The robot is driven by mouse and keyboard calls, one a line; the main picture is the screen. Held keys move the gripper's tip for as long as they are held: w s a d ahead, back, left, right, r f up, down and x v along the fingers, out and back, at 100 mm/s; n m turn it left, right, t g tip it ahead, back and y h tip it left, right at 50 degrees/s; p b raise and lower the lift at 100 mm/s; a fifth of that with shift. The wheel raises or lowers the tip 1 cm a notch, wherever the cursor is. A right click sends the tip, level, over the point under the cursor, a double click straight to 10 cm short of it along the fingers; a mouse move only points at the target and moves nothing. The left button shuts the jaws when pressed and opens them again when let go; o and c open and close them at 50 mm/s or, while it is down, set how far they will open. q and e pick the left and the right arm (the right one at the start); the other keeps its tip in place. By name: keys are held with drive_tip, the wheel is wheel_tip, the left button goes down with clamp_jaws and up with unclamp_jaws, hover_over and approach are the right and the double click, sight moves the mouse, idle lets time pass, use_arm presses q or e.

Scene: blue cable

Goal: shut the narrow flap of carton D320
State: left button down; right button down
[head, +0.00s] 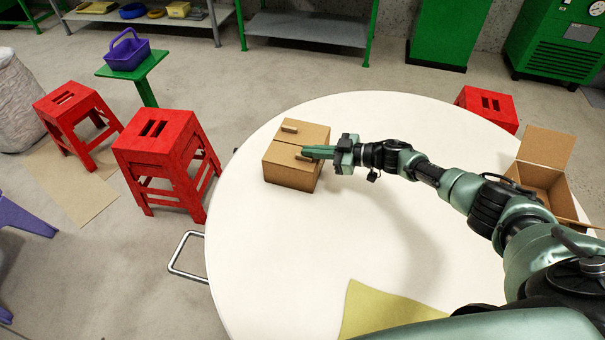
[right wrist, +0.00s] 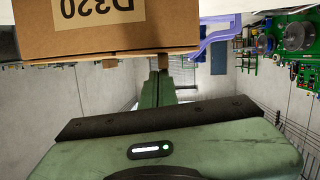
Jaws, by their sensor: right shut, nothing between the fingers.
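Carton D320 (head: 291,173) is a brown cardboard box on the left part of the round white table. Its top looks flat, with a seam across it and two small tan tabs on it. In the right wrist view the carton (right wrist: 150,25) is upside down, with its D320 label near the upper edge. My right gripper (head: 305,153) is shut and empty. Its fingertips are at the carton's top, by the nearer tab; whether they touch it I cannot tell. The fingers also show in the right wrist view (right wrist: 161,75). My left gripper is not in view.
An open carton (head: 538,178) stands at the table's right edge. A yellow-green cloth (head: 385,312) lies at the front of the white table (head: 300,250). Red stools (head: 160,150) stand on the floor to the left. The table's middle-left is clear.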

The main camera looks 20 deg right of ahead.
drive_tip(key=shift+r, duration=0.15)
wheel_tip(320, 180, up, 4)
drive_tip(key=p, duration=0.4)
drive_tip(key=shift+r+p, duration=0.2)
drive_tip(key=shift+p, duration=0.2)
drive_tip(key=shift+s+d+f+b, duration=0.3)
drive_tip(key=shift+s+d+b, duration=0.2)
drive_tip(key=shift+d, duration=0.2)
drive_tip(key=b+v, duration=0.1)
drive_tip(key=v, duration=0.7)
drive_tip(key=shift+r+b, duration=0.25)
drive_tip(key=shift+b, duration=0.1)
drive_tip(key=shift+d, duration=0.1)
